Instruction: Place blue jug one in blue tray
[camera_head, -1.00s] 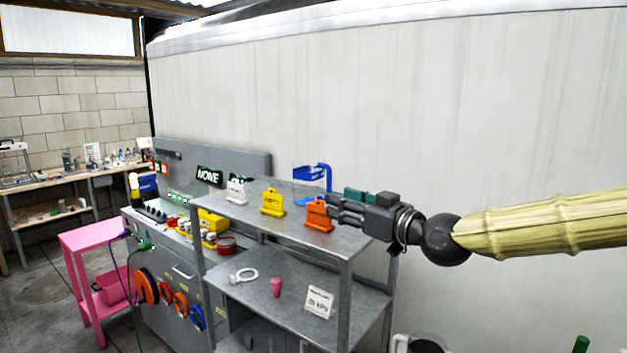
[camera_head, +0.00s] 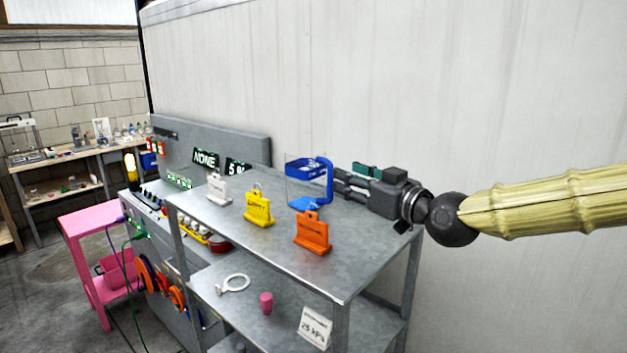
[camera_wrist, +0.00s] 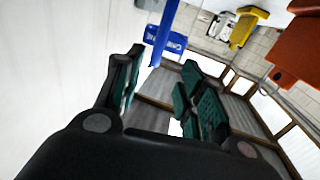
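The blue jug (camera_head: 328,180), with a clear body and a blue rim and handle, stands upright on the top shelf of the metal rack. My gripper (camera_head: 339,184) is just right of the jug, its fingers pointing at the handle. In the wrist view, the fingers (camera_wrist: 162,64) are spread apart with nothing between them. The blue handle (camera_wrist: 164,30) shows just beyond the fingertips; I cannot tell whether they touch. I cannot make out a blue tray for certain.
White (camera_head: 217,190), yellow (camera_head: 259,207) and orange (camera_head: 313,234) label stands are on the top shelf (camera_head: 345,265). A pink cup (camera_head: 266,303) and a white ring (camera_head: 233,284) lie on the lower shelf. A pink table (camera_head: 88,217) stands left. A pale wall rises behind.

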